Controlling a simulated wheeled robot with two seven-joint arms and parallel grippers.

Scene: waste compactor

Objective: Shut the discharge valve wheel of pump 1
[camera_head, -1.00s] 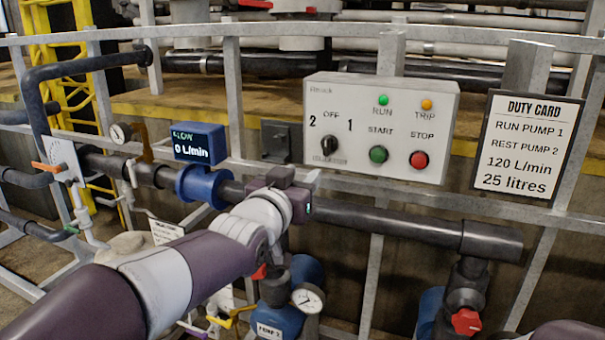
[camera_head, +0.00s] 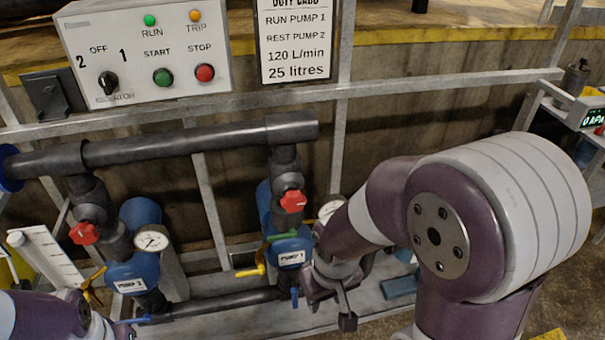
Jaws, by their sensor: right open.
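Pump 1 is blue, with a white "PUMP 1" label (camera_head: 291,257). Its discharge valve wheel (camera_head: 293,200) is a small red handwheel on the dark vertical pipe above the pump. The wheel stands clear, with no gripper on it. My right gripper (camera_head: 330,307) is open, below and to the right of the wheel, close to the right side of pump 1. It points downward, and its jaws show nothing between them. My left gripper (camera_head: 85,310) is at the lower left, partly cut off by the bottom edge; its fingers cannot be made out.
Pump 2 (camera_head: 127,285) stands to the left with its own red wheel (camera_head: 84,233). A yellow lever (camera_head: 252,270) and a gauge (camera_head: 330,211) flank pump 1. The control box (camera_head: 145,50) and duty card (camera_head: 297,45) hang above. A grey rail (camera_head: 400,85) crosses behind.

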